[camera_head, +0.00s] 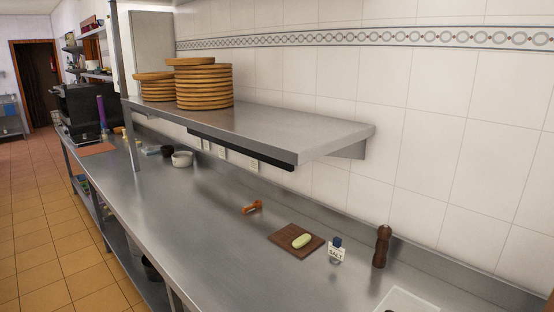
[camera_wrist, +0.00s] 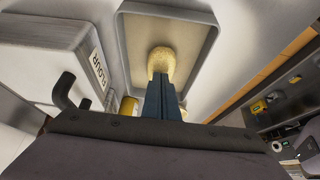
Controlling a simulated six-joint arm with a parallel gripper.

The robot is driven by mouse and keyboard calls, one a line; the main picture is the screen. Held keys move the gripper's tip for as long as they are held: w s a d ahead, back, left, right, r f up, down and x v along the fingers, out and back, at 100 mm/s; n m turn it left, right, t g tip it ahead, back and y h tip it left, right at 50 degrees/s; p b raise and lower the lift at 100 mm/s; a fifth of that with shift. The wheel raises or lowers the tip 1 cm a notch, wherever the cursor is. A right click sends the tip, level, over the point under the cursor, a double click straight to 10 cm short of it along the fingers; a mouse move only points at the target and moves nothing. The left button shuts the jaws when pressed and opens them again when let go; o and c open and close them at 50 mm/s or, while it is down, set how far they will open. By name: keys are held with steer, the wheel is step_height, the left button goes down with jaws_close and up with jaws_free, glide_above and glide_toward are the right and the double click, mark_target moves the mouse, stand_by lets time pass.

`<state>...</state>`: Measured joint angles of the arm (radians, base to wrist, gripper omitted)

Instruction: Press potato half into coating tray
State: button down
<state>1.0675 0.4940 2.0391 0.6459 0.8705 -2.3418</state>
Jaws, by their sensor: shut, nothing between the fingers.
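In the wrist view the coating tray (camera_wrist: 211,42) is a grey-rimmed rectangle with a tan, flat inside. A pale yellow potato half (camera_wrist: 161,60) shows against the tray, just beyond my fingertips. My gripper (camera_wrist: 161,82) has its dark blue fingers together, with nothing between them, pointing at the potato half. The tips overlap the potato's near edge in the picture; I cannot tell whether they touch it. The potato's underside and the near part of the tray are hidden. My gripper is not in the head view.
A white flour container (camera_wrist: 75,60) stands left of the tray. In the head view a brown board (camera_head: 281,240) holds a pale oblong piece (camera_head: 302,241). Near it are a salt holder (camera_head: 337,252) and a pepper mill (camera_head: 381,247). A shelf (camera_head: 290,125) with stacked boards overhangs the steel counter.

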steer(key=shift+s+a, duration=0.1)
stand_by(0.7)
steer(key=shift+r+p, duration=1.25)
steer(key=shift+r, duration=1.25)
